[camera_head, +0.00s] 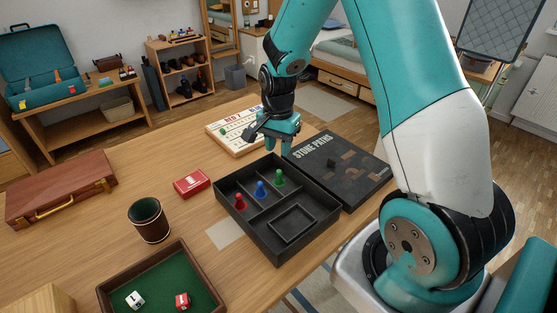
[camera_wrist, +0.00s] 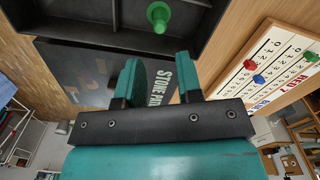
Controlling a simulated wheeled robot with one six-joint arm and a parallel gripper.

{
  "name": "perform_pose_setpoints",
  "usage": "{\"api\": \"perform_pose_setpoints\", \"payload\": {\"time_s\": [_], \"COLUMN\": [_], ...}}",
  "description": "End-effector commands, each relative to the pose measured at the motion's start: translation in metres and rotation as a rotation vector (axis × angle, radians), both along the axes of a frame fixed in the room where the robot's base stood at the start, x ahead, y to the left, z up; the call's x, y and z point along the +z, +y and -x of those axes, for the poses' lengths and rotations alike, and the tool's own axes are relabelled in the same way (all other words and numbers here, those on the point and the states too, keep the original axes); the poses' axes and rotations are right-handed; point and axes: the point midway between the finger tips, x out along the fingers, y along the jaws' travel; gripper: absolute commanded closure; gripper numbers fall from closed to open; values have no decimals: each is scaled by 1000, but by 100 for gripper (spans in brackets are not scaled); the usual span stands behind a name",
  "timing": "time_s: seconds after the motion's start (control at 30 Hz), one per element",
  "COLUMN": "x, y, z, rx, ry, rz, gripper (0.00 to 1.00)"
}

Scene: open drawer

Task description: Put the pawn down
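A red pawn (camera_head: 239,203), a blue pawn (camera_head: 261,191) and a green pawn (camera_head: 279,178) stand upright in a row inside a black divided box (camera_head: 276,254). The green pawn also shows in the wrist view (camera_wrist: 158,16), apart from my fingers. My gripper (camera_head: 283,143) is above the far end of the box, near the box lid (camera_head: 340,170). In the wrist view my gripper (camera_wrist: 160,78) has its two teal fingers apart, with only the lid's printed surface seen between them. I see no pawn in it.
A white scoreboard (camera_head: 228,132) with pegs lies behind the box. A red card box (camera_head: 192,183), a brown dice cup (camera_head: 149,220) and a green dice tray (camera_head: 160,283) stand to the left. A brown case (camera_head: 62,188) lies farther left. Bare table lies between them.

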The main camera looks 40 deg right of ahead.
Motion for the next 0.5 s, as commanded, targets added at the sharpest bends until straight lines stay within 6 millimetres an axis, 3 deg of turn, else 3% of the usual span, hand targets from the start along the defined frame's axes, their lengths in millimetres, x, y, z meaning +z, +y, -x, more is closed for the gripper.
{"api": "perform_pose_setpoints", "payload": {"time_s": [0.13, 0.23, 0.37, 0.5], "x": [16, 38, 88, 138], "y": [4, 28, 93, 163], "z": [0, 6, 37, 102], "rx": [18, 142, 511, 1012], "ry": [-5, -26, -88, -174], "rz": [-3, -30, -101, -183], "gripper": [67, 67, 67, 67]}}
